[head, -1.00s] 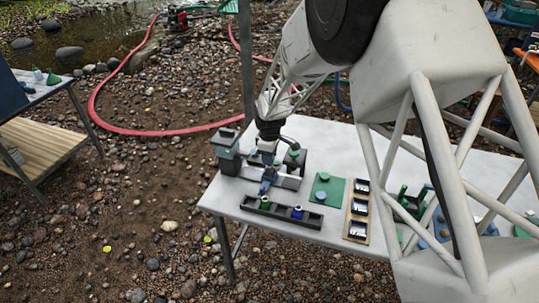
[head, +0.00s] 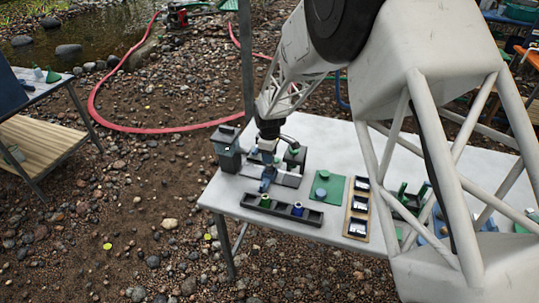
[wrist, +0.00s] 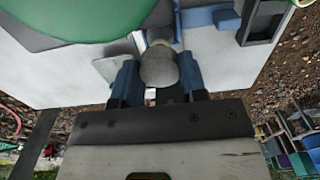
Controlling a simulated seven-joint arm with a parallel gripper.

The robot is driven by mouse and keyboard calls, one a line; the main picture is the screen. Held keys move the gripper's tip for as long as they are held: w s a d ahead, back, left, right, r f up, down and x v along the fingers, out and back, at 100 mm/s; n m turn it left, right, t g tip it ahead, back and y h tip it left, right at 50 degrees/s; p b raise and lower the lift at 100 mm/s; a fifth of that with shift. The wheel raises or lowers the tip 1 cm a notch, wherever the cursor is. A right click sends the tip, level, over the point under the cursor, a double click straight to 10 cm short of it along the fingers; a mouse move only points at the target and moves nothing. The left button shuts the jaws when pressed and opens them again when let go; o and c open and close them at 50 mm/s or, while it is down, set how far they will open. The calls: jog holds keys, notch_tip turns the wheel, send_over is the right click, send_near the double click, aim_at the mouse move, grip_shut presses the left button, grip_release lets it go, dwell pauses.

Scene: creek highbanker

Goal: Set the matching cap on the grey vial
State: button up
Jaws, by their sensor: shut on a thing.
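My gripper (wrist: 158,82) has blue fingers, shut on a rounded grey piece (wrist: 160,68) in the wrist view. I cannot tell whether this piece is a cap or the top of the vial. In the head view my gripper (head: 266,184) is low over the white table, behind the dark rack (head: 282,212). The rack holds a green-topped vial (head: 265,201) and a dark blue vial with a pale top (head: 297,209). On the green mat (head: 333,182) lie a blue-grey round cap (head: 320,191) and a green one. The grey vial is not clearly visible.
A dark box-like stand (head: 226,150) is at the table's left edge. A wooden tray (head: 358,212) with three dark compartments stands right of the mat. Green and blue items crowd the table farther right, partly behind my arm. A large green rounded shape (wrist: 80,18) fills the wrist view's upper left.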

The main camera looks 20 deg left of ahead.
jog(key=shift+f, duration=1.35)
dwell(1.5)
jog(key=o, duration=1)
jog(key=shift+r, duration=3.75)
